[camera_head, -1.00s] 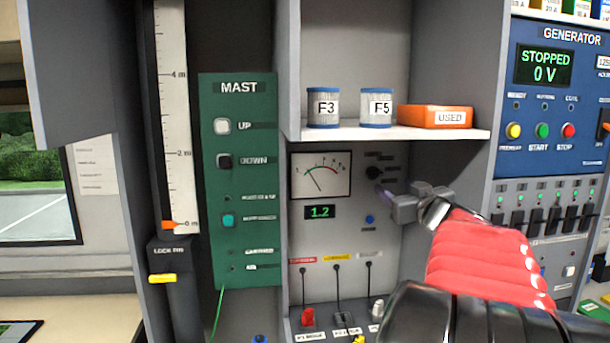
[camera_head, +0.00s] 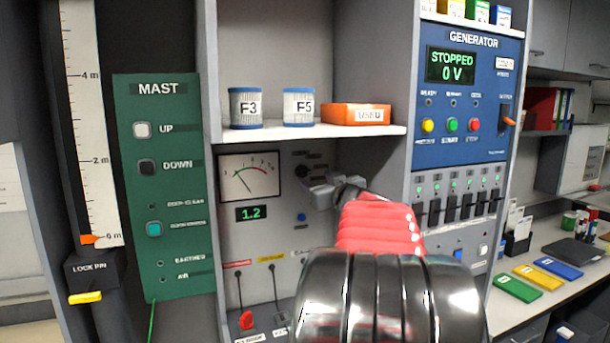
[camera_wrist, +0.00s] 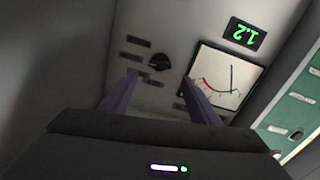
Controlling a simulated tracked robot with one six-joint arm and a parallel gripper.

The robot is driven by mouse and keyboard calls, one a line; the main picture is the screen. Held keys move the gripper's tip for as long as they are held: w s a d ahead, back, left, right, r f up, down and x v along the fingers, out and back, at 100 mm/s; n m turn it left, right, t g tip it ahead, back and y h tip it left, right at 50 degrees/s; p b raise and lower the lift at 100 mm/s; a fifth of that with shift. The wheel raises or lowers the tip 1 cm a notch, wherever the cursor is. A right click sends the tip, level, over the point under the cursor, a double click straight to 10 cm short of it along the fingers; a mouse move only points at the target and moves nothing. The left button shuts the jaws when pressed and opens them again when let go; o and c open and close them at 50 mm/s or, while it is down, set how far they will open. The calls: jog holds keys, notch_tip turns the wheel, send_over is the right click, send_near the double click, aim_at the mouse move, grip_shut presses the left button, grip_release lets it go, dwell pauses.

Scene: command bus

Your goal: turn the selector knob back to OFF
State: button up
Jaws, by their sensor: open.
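The black selector knob (camera_wrist: 159,63) is on a grey panel, with small dark label plates around it that are too blurred to read. It also shows in the head view (camera_head: 300,171), right of the needle meter. My gripper (camera_wrist: 160,77) is open and empty. In the wrist view its two purple fingers are spread, one to each side of the knob in the picture. In the head view my gripper (camera_head: 307,189) is just below the knob. I cannot tell whether a finger touches it.
The needle meter (camera_head: 250,176) and a display reading 1.2 (camera_head: 251,213) are left of the knob. A blue button (camera_head: 301,216) is below it. A shelf (camera_head: 290,132) with filter cans and an orange box (camera_head: 356,114) is above. A side wall is close on the right.

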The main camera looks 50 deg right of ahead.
aim_at(305, 172)
jog(key=shift+x, duration=4.25)
jog(key=shift+c, duration=0.2)
